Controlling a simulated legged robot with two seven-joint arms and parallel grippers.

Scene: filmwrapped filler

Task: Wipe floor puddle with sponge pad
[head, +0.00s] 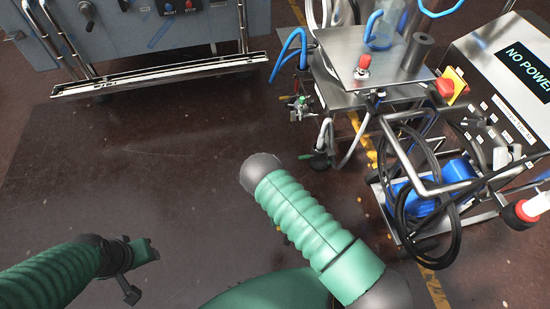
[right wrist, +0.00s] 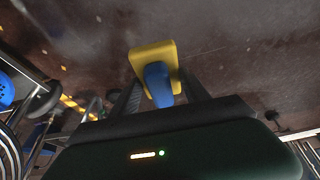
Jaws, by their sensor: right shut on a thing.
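The sponge pad (right wrist: 144,57) is a yellow block with a blue handle (right wrist: 157,84) and shows in the right wrist view. My right gripper (right wrist: 160,86) is shut on the blue handle, with the yellow pad beyond the fingertips, facing the floor. In the head view my right arm reaches forward over the floor and its gripper is hidden. A dark, glossy floor patch (head: 150,170) lies left of that arm; I cannot tell the puddle's exact edge. My left gripper (head: 143,270) is low at the left, above the floor and away from the sponge; its jaw state is unclear.
A grey machine (head: 150,50) with a metal rail stands at the back left. A steel filler cart (head: 365,75) with hoses stands at the back right, beside a control box (head: 510,75). Black cables (head: 420,190) and blue parts sit on its right side. Open floor lies between.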

